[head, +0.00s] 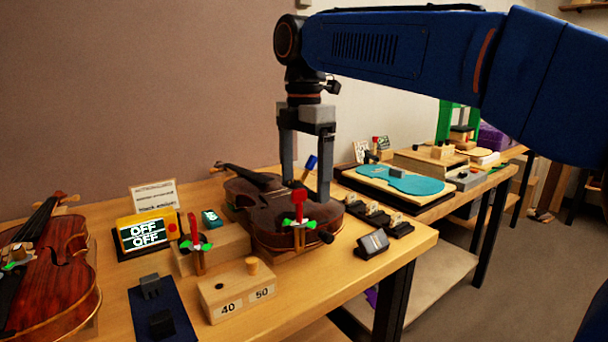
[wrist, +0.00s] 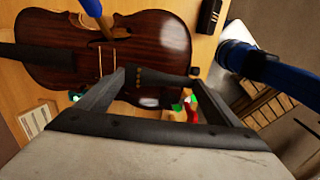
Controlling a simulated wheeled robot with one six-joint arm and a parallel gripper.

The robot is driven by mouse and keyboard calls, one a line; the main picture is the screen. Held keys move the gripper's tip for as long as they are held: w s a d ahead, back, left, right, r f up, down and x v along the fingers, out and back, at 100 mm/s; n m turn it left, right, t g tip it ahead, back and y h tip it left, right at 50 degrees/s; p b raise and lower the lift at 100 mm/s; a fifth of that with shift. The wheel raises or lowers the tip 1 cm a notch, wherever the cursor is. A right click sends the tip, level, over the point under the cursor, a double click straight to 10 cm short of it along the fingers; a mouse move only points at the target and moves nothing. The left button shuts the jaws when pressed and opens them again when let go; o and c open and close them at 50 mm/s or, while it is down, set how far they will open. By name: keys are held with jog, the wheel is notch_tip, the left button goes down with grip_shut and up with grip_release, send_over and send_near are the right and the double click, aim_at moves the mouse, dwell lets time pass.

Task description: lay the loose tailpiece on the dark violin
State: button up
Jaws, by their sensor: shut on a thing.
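The dark violin (head: 268,212) lies on the bench under my gripper (head: 307,190), its neck toward the back left. In the wrist view the violin's brown top (wrist: 160,35) spreads beyond the fingers. My gripper (wrist: 157,79) is shut on the dark tailpiece (wrist: 160,78), which spans between the fingertips over the violin's lower end. The tailpiece looks very close to the top; I cannot tell whether it touches. In the head view the fingers and a red clamp mostly hide it.
A red clamp with green ends (head: 299,208) stands at the violin's near edge. A blue-handled tool (head: 310,164) rises beside the fingers. Another red clamp (head: 196,240) and a wooden block marked 40 and 50 (head: 238,291) stand nearer. A reddish violin (head: 52,262) lies left.

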aim_at(304, 186)
jog(key=shift+f, duration=1.65)
jog(key=o, duration=0.9)
